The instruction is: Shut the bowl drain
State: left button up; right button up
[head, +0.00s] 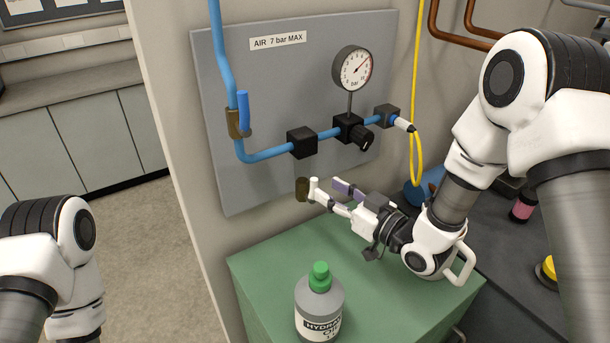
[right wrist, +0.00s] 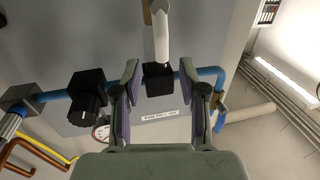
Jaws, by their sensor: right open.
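The drain valve shows in the head view as a brown body (head: 302,189) with a white lever (head: 313,187), low on the grey panel below the black filter block (head: 302,142). My right gripper (head: 339,198) is open just right of the lever, its fingers pointing at it. In the right wrist view, the white lever (right wrist: 161,38) stands ahead of and between the spread fingers (right wrist: 159,82), with part of the brown body (right wrist: 147,12) beside it. I cannot tell whether a finger touches the lever. No bowl is clear. My left gripper is outside the head view.
A blue air pipe (head: 220,45) carries a blue-handled valve (head: 243,108), a regulator (head: 350,128) and a gauge (head: 353,68). A grey bottle with a green cap (head: 319,305) stands on the green cabinet top (head: 400,307) below my right gripper. A yellow hose (head: 416,70) hangs at the right.

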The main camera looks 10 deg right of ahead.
aim_at(317, 183)
jog(key=p+x, duration=0.1)
jog(key=x, duration=0.1)
jog(key=p+x, duration=0.1)
jog(key=x, duration=0.2)
jog(key=shift+a+r, duration=0.2)
jog(key=shift+r, duration=0.05)
jog(key=shift+w+a+f, duration=0.1)
jog(key=shift+w+f, duration=0.05)
jog(key=shift+w, duration=0.1)
jog(key=shift+s, duration=0.25)
grip_shut()
